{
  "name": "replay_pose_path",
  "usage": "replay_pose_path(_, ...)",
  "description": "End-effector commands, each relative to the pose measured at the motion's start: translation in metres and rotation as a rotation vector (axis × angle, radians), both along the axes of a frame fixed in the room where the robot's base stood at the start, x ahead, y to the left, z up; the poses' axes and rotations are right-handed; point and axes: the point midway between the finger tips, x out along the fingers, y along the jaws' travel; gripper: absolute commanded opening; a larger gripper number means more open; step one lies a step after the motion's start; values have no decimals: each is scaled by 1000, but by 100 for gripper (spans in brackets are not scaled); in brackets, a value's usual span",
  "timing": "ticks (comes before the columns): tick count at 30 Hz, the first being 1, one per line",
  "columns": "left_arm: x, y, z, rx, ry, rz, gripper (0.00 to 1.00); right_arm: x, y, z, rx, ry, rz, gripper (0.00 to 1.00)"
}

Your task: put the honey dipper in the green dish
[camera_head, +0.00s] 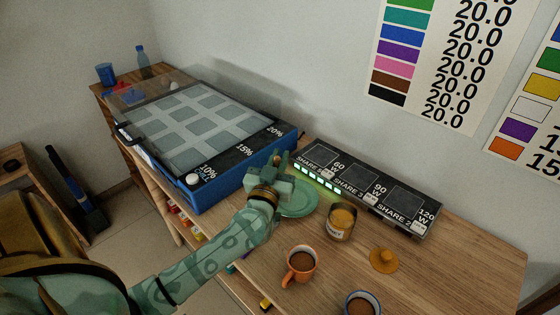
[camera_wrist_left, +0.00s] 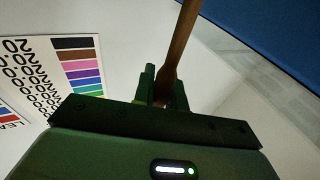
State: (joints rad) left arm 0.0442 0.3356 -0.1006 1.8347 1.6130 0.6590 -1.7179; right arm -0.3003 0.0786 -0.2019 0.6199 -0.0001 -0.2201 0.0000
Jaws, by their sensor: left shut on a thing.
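In the head view only a small brown part of the dipper (camera_head: 281,158) shows above the gripper. The dipper's head cannot be made out. The gripper and wrist hide part of the dish, so I cannot tell whether the dipper touches it. My right gripper is not in view.
A honey jar (camera_head: 341,223) stands right of the dish. An orange mug (camera_head: 301,264), a blue-rimmed mug (camera_head: 362,303) and an orange lidlike piece (camera_head: 383,261) are nearer. A blue-sided case (camera_head: 228,175) stands left, and a black share panel (camera_head: 372,189) lies behind.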

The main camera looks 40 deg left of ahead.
Motion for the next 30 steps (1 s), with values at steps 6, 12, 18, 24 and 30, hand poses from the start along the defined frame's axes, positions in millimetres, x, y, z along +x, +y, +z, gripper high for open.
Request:
replay_pose_path(6,0,0,-6,0,1,0,16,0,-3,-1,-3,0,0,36)
replay_pose_path(12,0,0,-6,0,1,0,35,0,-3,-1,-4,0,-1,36)
replay_pose_path(18,0,0,-2,1,0,0,35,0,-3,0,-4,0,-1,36)
replay_pose_path(24,-28,-12,-3,0,4,-1,35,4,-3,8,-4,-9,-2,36)
replay_pose_path(30,-73,-30,-11,-1,4,0,35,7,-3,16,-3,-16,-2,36)
